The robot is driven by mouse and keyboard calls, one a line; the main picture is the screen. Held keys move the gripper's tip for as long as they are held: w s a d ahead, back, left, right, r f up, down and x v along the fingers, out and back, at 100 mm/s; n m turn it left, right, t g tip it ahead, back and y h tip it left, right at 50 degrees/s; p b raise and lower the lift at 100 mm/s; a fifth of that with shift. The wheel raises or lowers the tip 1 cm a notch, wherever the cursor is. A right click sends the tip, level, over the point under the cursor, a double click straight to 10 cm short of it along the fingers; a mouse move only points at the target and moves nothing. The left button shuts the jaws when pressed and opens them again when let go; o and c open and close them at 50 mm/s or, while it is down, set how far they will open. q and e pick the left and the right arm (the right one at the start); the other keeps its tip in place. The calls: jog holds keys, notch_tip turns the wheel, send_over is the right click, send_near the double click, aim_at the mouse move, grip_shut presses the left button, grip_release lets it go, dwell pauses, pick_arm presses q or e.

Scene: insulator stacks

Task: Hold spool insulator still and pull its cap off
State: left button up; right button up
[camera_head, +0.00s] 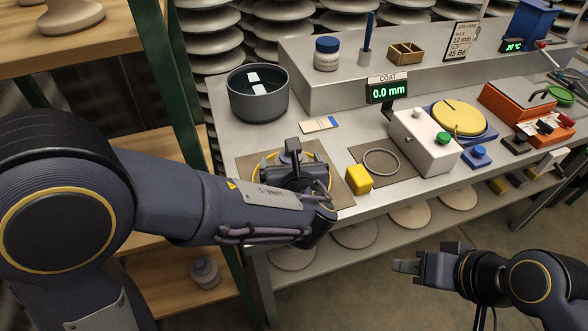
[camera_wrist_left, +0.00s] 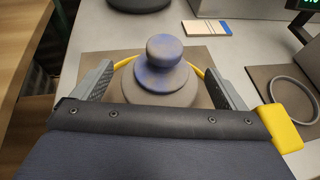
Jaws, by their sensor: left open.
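In the left wrist view a grey insulator (camera_wrist_left: 160,82) with a rounded, blue-tinged top knob stands upright on a brown mat (camera_wrist_left: 92,62). A yellow curved band (camera_wrist_left: 125,63) shows behind it. My left gripper (camera_wrist_left: 156,64) is open, with one finger on each side of the insulator; I see no clear contact. In the head view my left gripper (camera_head: 292,172) is over the mat (camera_head: 335,190) and hides most of the insulator. My right gripper (camera_head: 408,266) is in front of the bench, away from the mat; its finger gap is not clear.
A yellow block (camera_head: 358,180) sits at the mat's right edge, near a second mat with a grey ring (camera_head: 381,162). A dark bowl (camera_head: 258,100) stands behind. A white box (camera_head: 425,142) with a green button is at right. Another small insulator (camera_head: 205,272) sits on the low left shelf.

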pick_arm(q)
jog(key=shift+x, duration=1.1)
